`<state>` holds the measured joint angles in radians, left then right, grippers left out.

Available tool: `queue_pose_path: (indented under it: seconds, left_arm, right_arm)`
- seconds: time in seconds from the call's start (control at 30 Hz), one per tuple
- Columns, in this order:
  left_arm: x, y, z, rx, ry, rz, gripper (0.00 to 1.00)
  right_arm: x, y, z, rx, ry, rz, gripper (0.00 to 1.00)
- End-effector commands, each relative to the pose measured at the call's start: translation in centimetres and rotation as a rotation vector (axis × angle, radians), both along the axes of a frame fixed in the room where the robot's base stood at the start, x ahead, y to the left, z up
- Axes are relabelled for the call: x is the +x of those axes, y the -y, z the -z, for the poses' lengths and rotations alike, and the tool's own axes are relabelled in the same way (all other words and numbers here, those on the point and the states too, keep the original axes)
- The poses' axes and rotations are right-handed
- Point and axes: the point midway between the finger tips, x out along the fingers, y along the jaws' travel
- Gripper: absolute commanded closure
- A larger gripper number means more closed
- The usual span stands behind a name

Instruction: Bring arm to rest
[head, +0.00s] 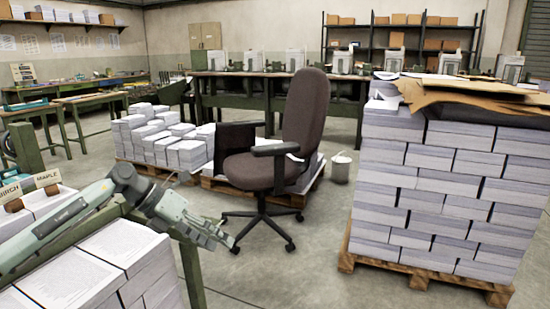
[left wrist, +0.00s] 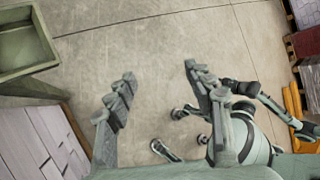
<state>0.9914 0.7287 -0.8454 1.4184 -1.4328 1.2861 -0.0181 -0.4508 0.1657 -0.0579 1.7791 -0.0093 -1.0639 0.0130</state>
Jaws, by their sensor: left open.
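My left arm comes in from the left in the head view, and its grey-green gripper (head: 212,232) hangs over the concrete floor beside the office chair. In the left wrist view the two fingers of this gripper (left wrist: 158,82) stand wide apart. Only bare floor shows between the fingertips, and nothing is held. My right gripper cannot be made out in either view.
A brown office chair (head: 305,130) stands close to the right of my left gripper. Stacks of paper (head: 105,262) lie below my left arm. A tall paper pallet (head: 430,190) stands at the right. Clear floor (head: 300,270) lies between.

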Motion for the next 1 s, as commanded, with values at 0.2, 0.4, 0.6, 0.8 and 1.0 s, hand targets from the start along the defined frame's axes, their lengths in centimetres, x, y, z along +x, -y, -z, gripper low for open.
queue_pose_path:
  seconds: [0.2,0.4,0.6,0.8,1.0]
  left_arm:
    - [1.4,10.0,-2.2,-0.805,-0.102,-0.381,0.47]
    - [4.2,2.2,3.9,-1.305,-0.349,-1.089,0.47]
    - [0.5,-6.2,16.0,-1.424,-0.567,-1.693,0.47]
    - [-8.4,-11.2,27.6,-1.358,-0.762,-2.21,0.47]
    - [-20.3,-13.3,36.4,-1.164,-0.944,-2.664,0.47]
  right_arm:
    - [-0.3,0.0,0.1,-0.001,-0.004,0.0,0.6]
    - [-1.1,0.1,0.4,-0.002,-0.021,0.001,0.6]
    - [-1.1,0.1,0.5,-0.002,-0.023,0.001,0.6]
    - [-1.1,0.1,0.5,-0.002,-0.022,0.001,0.6]
    - [-1.1,0.1,0.5,-0.002,-0.02,0.0,0.6]
